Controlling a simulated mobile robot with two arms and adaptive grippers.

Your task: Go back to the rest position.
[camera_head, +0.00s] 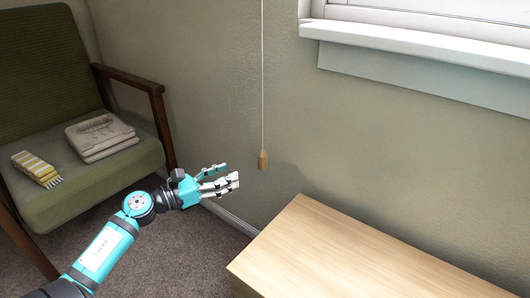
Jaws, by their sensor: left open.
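My left arm reaches in from the lower left, and my left gripper (226,177) is open and empty in mid-air, its fingers pointing right. It is between the green armchair (95,195) and the light wooden desk top (370,255). A wooden cord pull (263,160) hangs on a white cord just above and to the right of the fingertips, with a visible gap between them. My right gripper is not in view.
Folded beige cloth (101,137) and a yellow striped cloth (37,169) lie on the armchair seat. A white window sill (420,48) juts out at the upper right. The visible desk top is bare. Grey carpet lies between chair and desk.

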